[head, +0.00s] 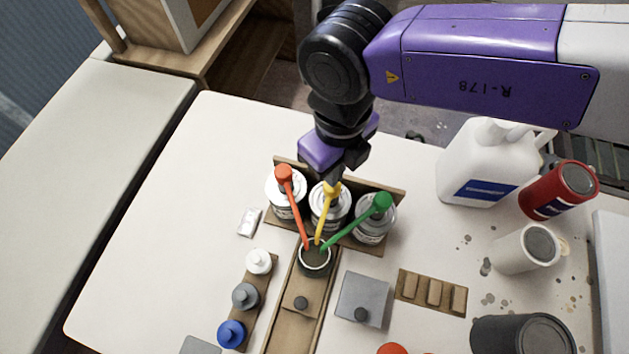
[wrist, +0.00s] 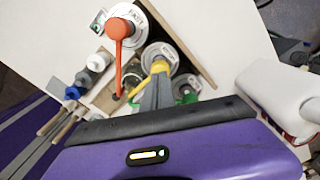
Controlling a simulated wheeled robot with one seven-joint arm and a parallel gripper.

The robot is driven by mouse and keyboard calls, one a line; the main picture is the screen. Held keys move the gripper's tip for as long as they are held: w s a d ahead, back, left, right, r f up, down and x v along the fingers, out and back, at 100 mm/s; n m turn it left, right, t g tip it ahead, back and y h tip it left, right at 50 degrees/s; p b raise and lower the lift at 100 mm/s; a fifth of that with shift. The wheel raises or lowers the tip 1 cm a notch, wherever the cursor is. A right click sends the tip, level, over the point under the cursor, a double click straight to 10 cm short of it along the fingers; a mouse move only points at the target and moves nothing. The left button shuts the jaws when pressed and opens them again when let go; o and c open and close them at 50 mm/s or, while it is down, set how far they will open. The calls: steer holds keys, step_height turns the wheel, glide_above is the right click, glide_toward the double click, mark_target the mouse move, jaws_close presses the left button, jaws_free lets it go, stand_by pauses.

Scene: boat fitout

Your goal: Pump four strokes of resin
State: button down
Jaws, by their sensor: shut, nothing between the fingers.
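Three pump cans stand in a row in a wooden rack (head: 394,192). The left can has an orange pump (head: 284,173), the middle one a yellow pump (head: 332,190), the right one a green pump (head: 381,203). Their long spouts slope down to a small dark cup (head: 314,262) in front. My gripper (head: 333,180) is shut and empty, with its fingertips at the yellow pump's head; I cannot tell whether they touch. In the wrist view the fingers (wrist: 158,84) partly hide the yellow pump (wrist: 160,66), and the green pump (wrist: 188,96) is mostly covered.
Small bottles with white (head: 259,260), grey and blue (head: 231,332) caps stand front left. A grey lidded box (head: 363,298) lies right of the cup. A white jug (head: 484,165), red can (head: 560,190) and other tubs fill the right side. The table's left part is clear.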

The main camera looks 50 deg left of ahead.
steer(key=shift+f, duration=0.2)
stand_by(0.3)
steer(key=shift+f+b, duration=1.9)
steer(key=shift+r, duration=0.1)
steer(key=shift+r+p, duration=0.85)
steer(key=shift+r, duration=1.15)
steer(key=shift+f, duration=0.2)
